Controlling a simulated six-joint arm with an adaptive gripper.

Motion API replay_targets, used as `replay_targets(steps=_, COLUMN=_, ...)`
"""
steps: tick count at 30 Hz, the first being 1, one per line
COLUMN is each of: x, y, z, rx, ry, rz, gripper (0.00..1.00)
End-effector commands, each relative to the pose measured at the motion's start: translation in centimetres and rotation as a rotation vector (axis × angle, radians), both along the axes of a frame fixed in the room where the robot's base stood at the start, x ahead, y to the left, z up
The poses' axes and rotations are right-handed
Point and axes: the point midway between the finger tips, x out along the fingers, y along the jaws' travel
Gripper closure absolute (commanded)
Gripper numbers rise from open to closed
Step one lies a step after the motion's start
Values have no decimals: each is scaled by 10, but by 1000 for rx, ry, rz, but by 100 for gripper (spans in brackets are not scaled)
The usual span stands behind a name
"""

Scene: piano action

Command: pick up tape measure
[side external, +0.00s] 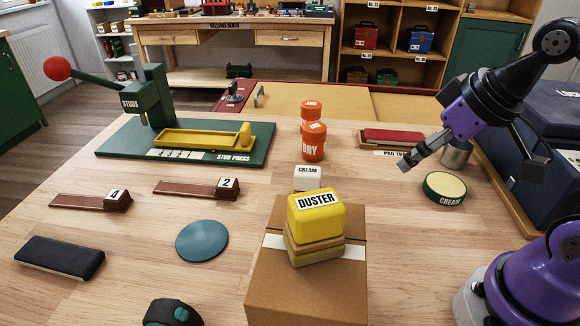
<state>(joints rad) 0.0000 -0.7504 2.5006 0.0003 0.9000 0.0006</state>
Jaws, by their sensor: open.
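A dark rounded object with teal parts (172,312), which looks like the tape measure, lies at the bottom edge of the side external view. Its lower part is cut off by the frame. My gripper (468,164) is at the right, raised over the table near the cream tin, far from that object. Its dark fingers are spread apart, with nothing held between them.
A cardboard box (262,292) with a yellow duster block (315,216) on top stands at front centre. A teal disc (202,241) and a black block (60,257) lie at left. The cream tin (444,188) is below my gripper. The stud press (185,145) stands behind.

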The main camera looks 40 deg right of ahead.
Motion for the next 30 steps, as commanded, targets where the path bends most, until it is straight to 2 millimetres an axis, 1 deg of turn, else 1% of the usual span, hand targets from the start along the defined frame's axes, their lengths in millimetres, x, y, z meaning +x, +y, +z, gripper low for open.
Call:
replay_targets(steps=19, x=0, y=0, z=0, rx=0, ry=0, rz=1, gripper=23)
replay_targets(steps=22, x=4, y=3, z=4, rx=0, ry=5, rz=13, gripper=23)
replay_targets(steps=23, x=8, y=5, z=6, rx=1, ry=11, rz=21, gripper=23)
replay_targets(steps=26, x=27, y=21, z=19, rx=3, ry=40, rz=69, gripper=23)
replay_targets(steps=29, x=56, y=51, z=32, rx=1, ry=88, rz=144, gripper=23)
replay_targets(steps=30, x=69, y=67, z=36, rx=-1, ry=108, rz=176, gripper=23)
